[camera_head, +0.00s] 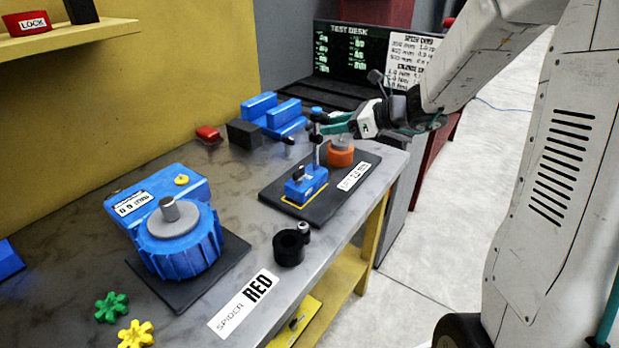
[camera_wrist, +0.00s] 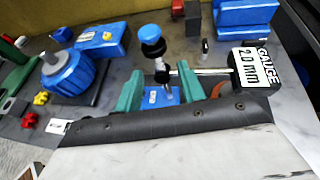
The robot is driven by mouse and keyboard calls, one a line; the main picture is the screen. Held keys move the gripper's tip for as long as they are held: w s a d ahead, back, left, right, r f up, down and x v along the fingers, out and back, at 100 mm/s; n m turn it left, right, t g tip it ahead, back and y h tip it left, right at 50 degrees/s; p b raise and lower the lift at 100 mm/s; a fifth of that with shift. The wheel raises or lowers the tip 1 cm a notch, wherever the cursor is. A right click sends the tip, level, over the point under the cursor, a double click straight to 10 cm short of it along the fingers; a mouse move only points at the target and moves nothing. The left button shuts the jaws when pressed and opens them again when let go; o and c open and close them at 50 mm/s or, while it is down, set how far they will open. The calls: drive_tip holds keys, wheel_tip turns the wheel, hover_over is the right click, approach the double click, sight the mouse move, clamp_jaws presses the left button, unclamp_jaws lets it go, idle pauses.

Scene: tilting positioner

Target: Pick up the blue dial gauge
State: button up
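The blue dial gauge (camera_head: 305,186) stands on a black mat (camera_head: 330,208), with a blue base, an upright post and a small blue top. In the wrist view, its blue and black round top (camera_wrist: 152,42) rises beyond my fingers, and its blue base (camera_wrist: 160,97) shows between them. My gripper (camera_head: 330,122) has green fingers beside the upper post. The wrist view shows my gripper (camera_wrist: 160,88) open, one finger on each side of the post. Whether a finger touches the post cannot be told.
An orange cylinder (camera_head: 340,157) stands close behind the gauge on the mat. A blue geared fixture (camera_head: 180,245) is at left. A black ring (camera_head: 288,249) lies in front. Blue V-shaped blocks (camera_head: 272,116) and a dark block (camera_head: 244,133) stand behind. The table's right edge is near.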

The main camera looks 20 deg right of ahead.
drive_tip(key=x, duration=0.7)
drive_tip(key=shift+a, duration=0.25)
drive_tip(key=shift+w+r, duration=0.1)
drive_tip(key=shift+r, duration=0.05)
clamp_jaws()
idle(1.0)
